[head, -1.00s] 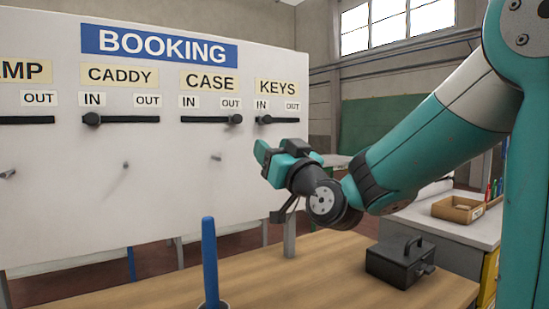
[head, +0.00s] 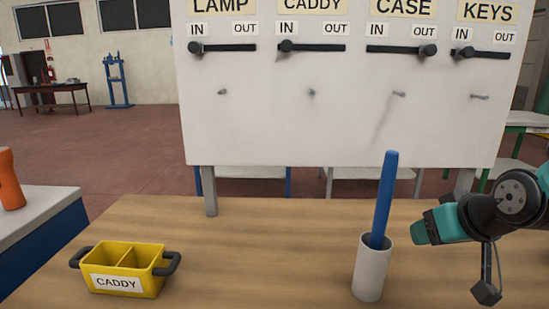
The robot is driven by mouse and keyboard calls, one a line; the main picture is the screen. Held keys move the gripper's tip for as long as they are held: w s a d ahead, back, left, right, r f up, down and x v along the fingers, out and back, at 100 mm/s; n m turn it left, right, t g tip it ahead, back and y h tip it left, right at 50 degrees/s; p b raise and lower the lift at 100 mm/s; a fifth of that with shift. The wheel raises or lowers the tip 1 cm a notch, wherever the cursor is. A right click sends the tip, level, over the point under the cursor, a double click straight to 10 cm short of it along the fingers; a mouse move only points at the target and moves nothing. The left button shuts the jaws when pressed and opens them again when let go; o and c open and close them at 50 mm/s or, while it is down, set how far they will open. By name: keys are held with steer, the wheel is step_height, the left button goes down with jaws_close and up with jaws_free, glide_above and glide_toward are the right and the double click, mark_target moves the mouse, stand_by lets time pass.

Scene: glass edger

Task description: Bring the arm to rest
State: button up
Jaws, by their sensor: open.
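My arm reaches in from the right edge in the head view. My gripper (head: 420,232) has teal fingers and points left, above the right part of the wooden bench (head: 250,230). It is open and I see nothing in it. It is to the right of a grey cup (head: 371,268) with a blue rod (head: 385,200) standing in it, apart from both. Most of my arm is outside the picture.
A yellow caddy (head: 131,270) with two compartments stands at the bench's left. Behind is a white booking board (head: 340,130) with pegs; the lamp, caddy and keys sliders are at IN, case at OUT. The bench middle is clear.

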steer(key=s+f+g+h, duration=0.1)
steer(key=s+f+g, duration=0.45)
steer(key=s, duration=0.35)
steer(key=s+a+r+n+g+y+p, duration=0.2)
steer(key=s+a+r+n, duration=0.4)
steer(key=s+a+r, duration=0.4)
steer(key=a+g+y, duration=0.1)
steer(key=a, duration=0.2)
steer(key=shift+a+r+y, duration=0.2)
steer(key=shift+y, duration=0.2)
steer(key=shift+w, duration=0.1)
